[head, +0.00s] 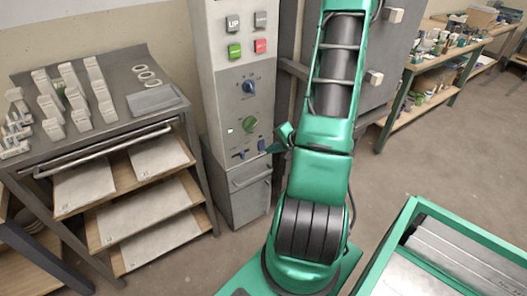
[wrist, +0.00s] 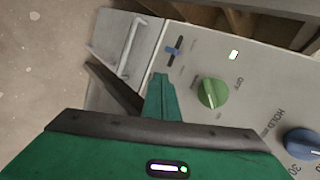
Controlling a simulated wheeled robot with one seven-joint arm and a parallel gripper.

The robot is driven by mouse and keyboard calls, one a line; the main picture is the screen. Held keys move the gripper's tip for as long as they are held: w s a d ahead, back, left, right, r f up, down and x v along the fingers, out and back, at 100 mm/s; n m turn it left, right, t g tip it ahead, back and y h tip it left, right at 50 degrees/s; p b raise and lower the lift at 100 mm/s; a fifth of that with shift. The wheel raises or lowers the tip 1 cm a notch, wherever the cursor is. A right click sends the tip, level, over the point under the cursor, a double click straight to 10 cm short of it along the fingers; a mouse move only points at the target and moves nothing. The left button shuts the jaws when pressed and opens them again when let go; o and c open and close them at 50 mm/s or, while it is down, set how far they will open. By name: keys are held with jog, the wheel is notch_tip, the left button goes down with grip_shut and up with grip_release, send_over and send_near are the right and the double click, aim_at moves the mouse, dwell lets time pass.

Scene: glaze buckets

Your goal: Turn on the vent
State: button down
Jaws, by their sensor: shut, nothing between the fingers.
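The grey control panel (head: 232,95) stands at the centre of the head view. It carries a blue dial (head: 249,87), a green knob (head: 250,124) and two small blue switches (head: 239,155) (head: 262,146) low down. I cannot read which one is marked for the vent. The wrist view shows the green knob (wrist: 212,93), one blue switch (wrist: 173,50) and the blue dial (wrist: 302,143). My gripper (head: 284,132) is just right of the lower panel, shut and empty. In the wrist view its fingertips (wrist: 161,78) lie close below the blue switch; contact cannot be told. The other switch is not visible there.
Push buttons (head: 234,51) sit higher on the panel, and a lit white square (wrist: 234,55) is near the green knob. A drawer with a handle (head: 251,178) is below. A rack table (head: 130,110) stands left, a grey cabinet (head: 355,60) right. A green-framed cart (head: 410,215) is front right.

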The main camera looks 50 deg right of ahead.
jog(key=d+f+m, duration=0.1)
jog(key=s+d+m+h, duration=0.1)
jog(key=d, duration=0.1)
jog(key=d+f+m+h, duration=0.1)
jog(key=shift+s+d+f+t, duration=0.25)
jog(key=shift+s+f+t, duration=0.05)
jog(key=shift+s+t, duration=0.1)
send_near(262, 147)
notch_tip(262, 147, down, 5)
jog(key=w, duration=0.3)
jog(key=shift+w+d+f, duration=0.15)
jog(key=shift+w+d, duration=0.3)
jog(key=shift+w, duration=0.25)
jog(key=shift+r, duration=0.85)
